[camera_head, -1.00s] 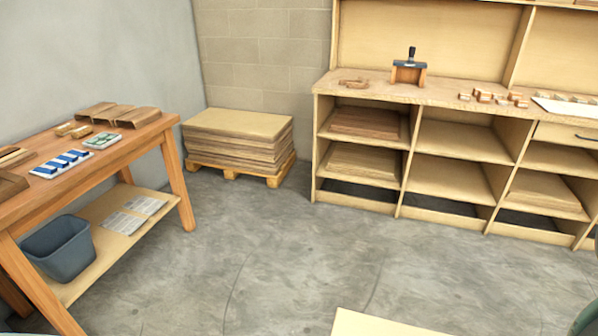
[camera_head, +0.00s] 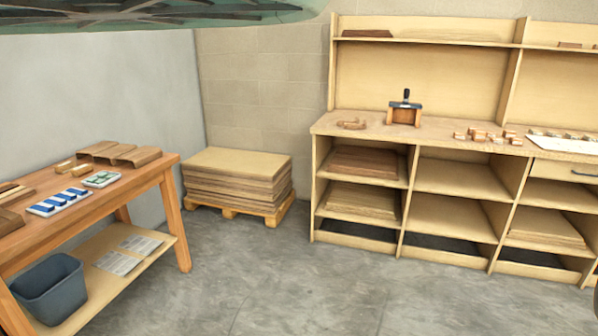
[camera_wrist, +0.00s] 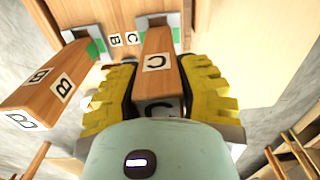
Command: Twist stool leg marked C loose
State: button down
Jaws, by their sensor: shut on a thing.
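In the wrist view, the wooden leg marked C (camera_wrist: 157,82) runs from a grey metal bracket with a green part on the wooden stool piece toward me. My gripper (camera_wrist: 157,66), with yellow ribbed fingers, is shut on this leg from both sides. A letter C also shows on the leg's near end, partly hidden by my gripper's body. A second leg, marked B (camera_wrist: 45,85), stands to the left at its own bracket, apart from my gripper. Small B and C labels (camera_wrist: 124,39) sit between the brackets. The head view shows neither leg nor gripper.
In the head view, a workbench (camera_head: 150,178) stands left with wooden pieces and a grey bin (camera_head: 50,290) below. A board stack (camera_head: 237,175) lies on a pallet. A shelf unit (camera_head: 455,180) carries a clamp-like tool (camera_head: 404,108). The floor between is clear.

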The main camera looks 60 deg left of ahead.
jog(key=n+p, duration=0.2)
jog(key=n, duration=0.1)
jog(key=shift+n, duration=0.3)
dwell(0.3)
jog(key=shift+n+p, duration=0.65)
jog(key=shift+n, duration=1.15)
